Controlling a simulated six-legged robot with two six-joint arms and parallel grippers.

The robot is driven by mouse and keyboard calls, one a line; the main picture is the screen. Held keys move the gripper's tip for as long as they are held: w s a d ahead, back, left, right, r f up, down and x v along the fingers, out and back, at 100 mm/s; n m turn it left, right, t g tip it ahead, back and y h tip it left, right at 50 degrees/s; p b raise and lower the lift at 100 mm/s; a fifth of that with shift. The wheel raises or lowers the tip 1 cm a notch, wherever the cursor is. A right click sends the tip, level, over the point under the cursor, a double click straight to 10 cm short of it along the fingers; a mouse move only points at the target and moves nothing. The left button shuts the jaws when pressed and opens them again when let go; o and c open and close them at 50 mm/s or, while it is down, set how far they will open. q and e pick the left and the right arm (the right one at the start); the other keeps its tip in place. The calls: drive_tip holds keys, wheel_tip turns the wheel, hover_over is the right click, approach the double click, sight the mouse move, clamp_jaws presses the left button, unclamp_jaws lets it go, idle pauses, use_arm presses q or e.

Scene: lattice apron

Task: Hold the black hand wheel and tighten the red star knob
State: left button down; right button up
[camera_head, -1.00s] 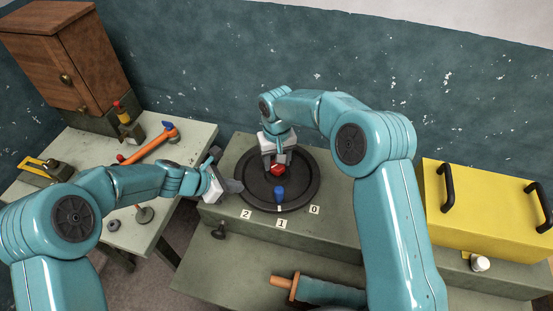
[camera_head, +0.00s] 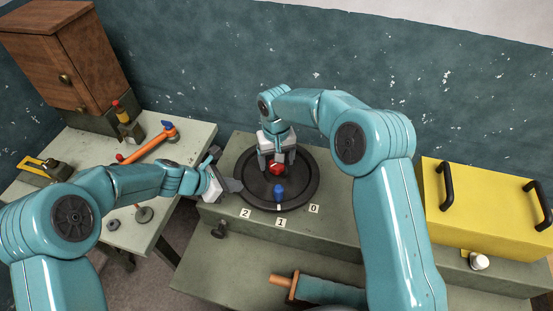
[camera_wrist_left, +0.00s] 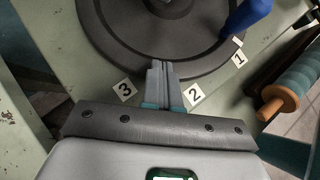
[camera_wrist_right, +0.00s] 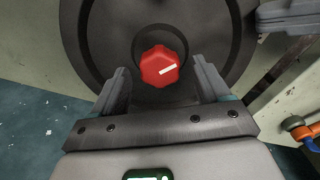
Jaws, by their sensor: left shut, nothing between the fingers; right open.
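The black hand wheel (camera_head: 252,188) lies flat on the grey-green cabinet top, with a blue handle (camera_head: 279,193) standing near its front rim. The red star knob (camera_wrist_right: 160,67) sits at the wheel's centre, with a white mark pointing right in the right wrist view. My right gripper (camera_wrist_right: 163,90) is open above the hub, its fingers on either side of the knob and seemingly just short of it in that view. My left gripper (camera_wrist_left: 160,68) is shut and empty, its tips at the wheel's rim near the 2 and 3 labels; whether they touch is unclear.
Number labels 0 (camera_head: 314,209), 1 and 2 line the wheel's front. A yellow box (camera_head: 485,205) with black handles stands at right. A side table (camera_head: 195,140) at left carries an orange-handled tool. An orange-ended roller (camera_head: 280,281) lies on the lower front ledge.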

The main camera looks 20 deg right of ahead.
use_arm(q)
drive_tip(key=shift+s+f, duration=0.25)
drive_tip(key=shift+f, duration=0.05)
use_arm(e)
wheel_tip(320, 180, up, 12)
use_arm(q)
wheel_tip(320, 180, up, 9)
drive_tip(key=p, duration=0.4)
drive_tip(key=shift+w+f, duration=0.2)
use_arm(e)
wheel_tip(320, 180, up, 4)
use_arm(q)
drive_tip(key=shift+w+f, duration=0.1)
use_arm(e)
drive_tip(key=shift+f, duration=0.1)
